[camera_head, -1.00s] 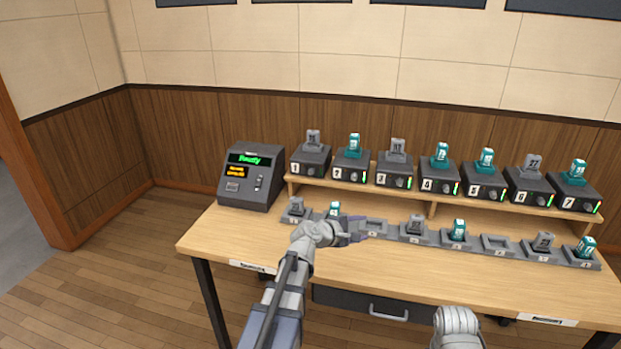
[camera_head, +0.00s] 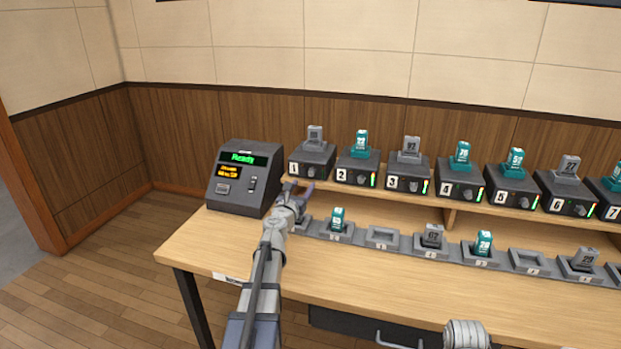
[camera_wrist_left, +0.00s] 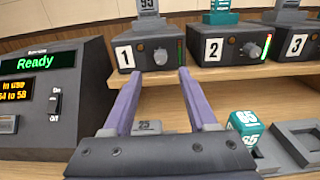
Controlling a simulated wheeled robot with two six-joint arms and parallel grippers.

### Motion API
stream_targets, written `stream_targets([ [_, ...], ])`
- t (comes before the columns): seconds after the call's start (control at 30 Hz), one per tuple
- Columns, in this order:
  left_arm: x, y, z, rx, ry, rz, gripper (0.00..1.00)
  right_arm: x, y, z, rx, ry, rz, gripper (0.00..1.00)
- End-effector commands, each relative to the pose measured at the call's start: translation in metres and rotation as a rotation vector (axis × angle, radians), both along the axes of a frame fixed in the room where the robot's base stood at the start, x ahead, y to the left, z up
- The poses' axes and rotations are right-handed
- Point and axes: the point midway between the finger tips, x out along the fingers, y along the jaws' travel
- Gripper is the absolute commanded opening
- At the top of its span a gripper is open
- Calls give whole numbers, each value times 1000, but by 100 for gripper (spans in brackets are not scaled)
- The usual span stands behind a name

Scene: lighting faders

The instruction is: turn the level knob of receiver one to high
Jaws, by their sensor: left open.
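Receiver one (camera_head: 311,160) is a dark box labelled 1 at the left end of the raised shelf, with a grey pack standing in its top. Its level knob (camera_wrist_left: 160,56) is a small grey knob on the front face, beside a green light bar. My left gripper (camera_head: 299,187) is open and empty, just in front of and below receiver one. In the left wrist view its two purple fingers (camera_wrist_left: 158,76) point at the receiver, with the knob between and slightly beyond their tips, apparently untouched.
A console (camera_head: 237,180) reading "Ready" stands close left of my left gripper. Receiver two (camera_head: 357,168) and others continue rightward along the shelf. Below, a row of charging slots (camera_head: 383,238) holds several packs, with some slots empty. The table front (camera_head: 350,275) is clear.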

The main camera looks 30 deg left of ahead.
Motion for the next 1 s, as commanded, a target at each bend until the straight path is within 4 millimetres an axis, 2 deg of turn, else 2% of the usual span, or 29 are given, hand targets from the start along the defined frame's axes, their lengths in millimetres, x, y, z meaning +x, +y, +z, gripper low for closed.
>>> stream_targets([
  [0.17,14,3,0,2,0,-2,58,0,0,0,0,0,0,50],
  [0.6,73,17,0,3,2,-2,58,0,0,0,0,0,0,50],
  [0.9,75,17,0,4,2,-2,58,0,0,0,0,0,0,50],
  [1.0,75,17,0,4,2,-2,48,0,0,0,0,0,0,50],
])
